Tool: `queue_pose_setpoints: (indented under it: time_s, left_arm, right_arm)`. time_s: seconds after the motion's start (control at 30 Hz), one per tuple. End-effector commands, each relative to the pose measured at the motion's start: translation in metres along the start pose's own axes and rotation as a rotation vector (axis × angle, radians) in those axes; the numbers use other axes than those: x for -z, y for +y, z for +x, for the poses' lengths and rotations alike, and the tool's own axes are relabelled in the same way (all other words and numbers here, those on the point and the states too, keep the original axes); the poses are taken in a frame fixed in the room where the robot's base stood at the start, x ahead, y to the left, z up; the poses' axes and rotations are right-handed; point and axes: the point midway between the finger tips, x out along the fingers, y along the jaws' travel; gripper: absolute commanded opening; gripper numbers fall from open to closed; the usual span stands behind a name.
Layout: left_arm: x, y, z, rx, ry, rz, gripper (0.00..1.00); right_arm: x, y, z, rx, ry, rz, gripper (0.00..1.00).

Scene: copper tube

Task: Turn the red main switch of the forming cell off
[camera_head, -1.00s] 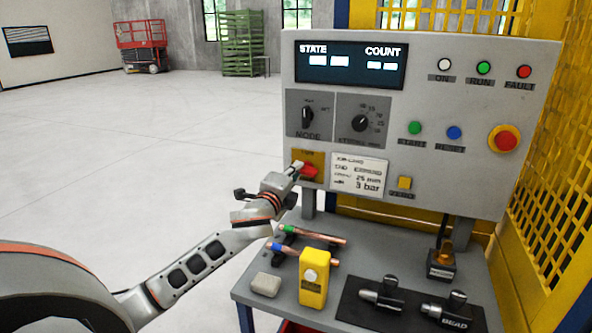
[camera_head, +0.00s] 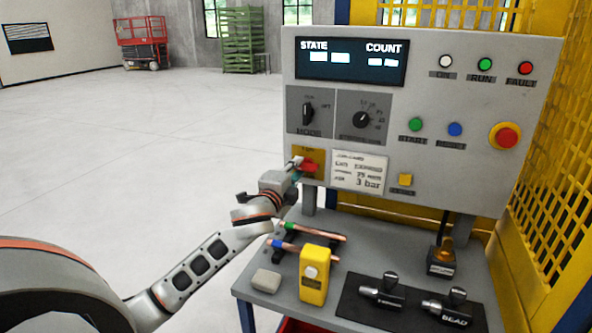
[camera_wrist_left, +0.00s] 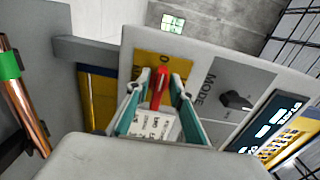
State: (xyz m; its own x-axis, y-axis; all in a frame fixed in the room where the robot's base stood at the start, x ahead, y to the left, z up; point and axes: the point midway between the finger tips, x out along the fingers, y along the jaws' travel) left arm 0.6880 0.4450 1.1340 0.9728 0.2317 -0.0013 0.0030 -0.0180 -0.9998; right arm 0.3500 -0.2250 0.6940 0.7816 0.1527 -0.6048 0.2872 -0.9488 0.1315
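The red main switch (camera_head: 309,167) is a red handle on a yellow plate (camera_head: 299,153), low on the left of the grey panel. Its handle lies roughly level across the plate in the head view. My left gripper (camera_head: 298,168) is at the switch, coming from the left and partly covering it. In the left wrist view, the red handle (camera_wrist_left: 158,86) stands between the two teal-edged fingers of my left gripper (camera_wrist_left: 157,92). The fingers are apart, with a visible gap on each side of the handle. My right gripper is not in view.
The mode knob (camera_head: 308,114) is just above the switch, and a white label (camera_head: 358,172) is to its right. Below is a grey table (camera_head: 262,299) with copper tubes (camera_head: 312,231), a yellow device (camera_head: 314,275) and black tooling. Open floor lies left.

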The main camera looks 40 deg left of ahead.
Motion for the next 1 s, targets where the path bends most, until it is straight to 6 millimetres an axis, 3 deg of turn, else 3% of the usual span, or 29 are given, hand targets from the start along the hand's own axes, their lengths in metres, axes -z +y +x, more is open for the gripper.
queue_pose_setpoints:
  time_s: [0.47,1.0]
  left_arm:
    - [-0.001,0.000,-0.009,0.000,-0.001,0.003,0.28]
    - [0.000,0.001,-0.106,-0.001,0.000,0.001,0.28]
  right_arm:
    - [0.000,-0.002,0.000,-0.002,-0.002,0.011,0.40]
    - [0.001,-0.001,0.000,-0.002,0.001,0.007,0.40]
